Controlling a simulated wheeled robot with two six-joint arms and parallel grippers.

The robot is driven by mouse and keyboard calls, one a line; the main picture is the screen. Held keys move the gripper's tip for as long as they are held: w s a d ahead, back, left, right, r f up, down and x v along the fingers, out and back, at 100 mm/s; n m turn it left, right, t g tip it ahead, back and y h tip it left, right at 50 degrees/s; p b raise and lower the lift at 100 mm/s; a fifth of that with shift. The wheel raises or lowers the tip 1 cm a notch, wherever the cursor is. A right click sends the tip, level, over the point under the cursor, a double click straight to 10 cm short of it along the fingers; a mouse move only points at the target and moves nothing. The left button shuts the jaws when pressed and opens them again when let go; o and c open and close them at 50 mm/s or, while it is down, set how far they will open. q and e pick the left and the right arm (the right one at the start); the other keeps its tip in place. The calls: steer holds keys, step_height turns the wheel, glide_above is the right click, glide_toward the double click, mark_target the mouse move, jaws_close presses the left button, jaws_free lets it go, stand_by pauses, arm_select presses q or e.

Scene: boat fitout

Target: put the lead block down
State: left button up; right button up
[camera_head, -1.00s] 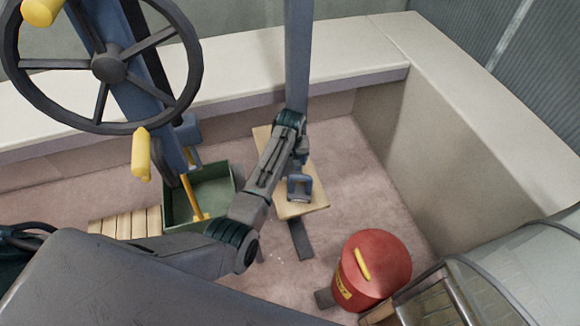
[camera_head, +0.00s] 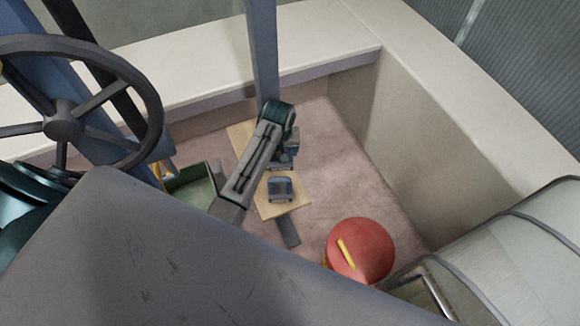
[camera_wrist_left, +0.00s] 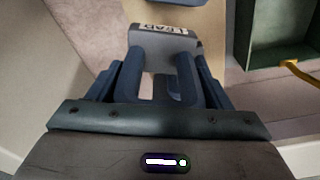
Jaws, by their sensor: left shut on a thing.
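My left gripper (camera_wrist_left: 160,88) is shut on the lead block (camera_wrist_left: 165,38), a grey block with a white label, in the left wrist view. In the head view the gripper (camera_head: 280,163) is low over the pale wooden board (camera_head: 292,208), and my arm hides much of the block. I cannot tell whether the block touches the board. A blue-grey piece with a handle (camera_head: 280,188) stands on the board's near end, just beyond the held block; its edge shows in the left wrist view (camera_wrist_left: 170,3). My right gripper is not in view.
A green box (camera_head: 193,183) stands left of the board, partly behind my arm. A red drum (camera_head: 360,250) with a yellow handle stands to the right. A steering wheel (camera_head: 62,127) is at the left. Bare floor (camera_head: 345,180) lies between the board and the right wall.

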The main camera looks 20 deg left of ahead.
mark_target(282, 168)
arm_select(q)
steer(key=shift+f, duration=0.1)
step_height(282, 168, down, 9)
steer(key=shift+d+f+p, duration=0.1)
steer(key=shift+f+p, duration=0.1)
steer(key=shift+p, duration=0.55)
steer(key=o, duration=1.6)
steer(key=shift+s+f, duration=0.1)
steer(key=shift+f, duration=0.1)
steer(key=o, duration=0.4)
steer(key=shift+r, duration=0.1)
steer(key=shift+r, duration=0.1)
